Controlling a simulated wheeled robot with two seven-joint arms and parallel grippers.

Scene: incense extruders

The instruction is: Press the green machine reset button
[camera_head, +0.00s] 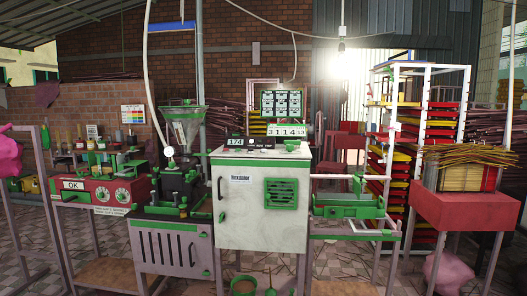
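Neither of my grippers is in view. A white cabinet with green trim (236,214) stands in the centre, with a green vent grille (281,194) on its front. A display reading 174 (235,142) sits on its top edge, and small controls (292,145) lie on the top to the right; they are too small to tell apart. A green extruder with a hopper (185,127) stands just left of the cabinet. A red control box (101,194) with round dials and an OK label is farther left. I cannot clearly pick out a reset button.
A green trough-like unit (349,206) stands on a frame right of the cabinet. A red table (466,211) holding bundled sticks is at the far right. Stacked trays (440,132) stand in a white rack behind. A bucket (244,286) sits low in front of the cabinet.

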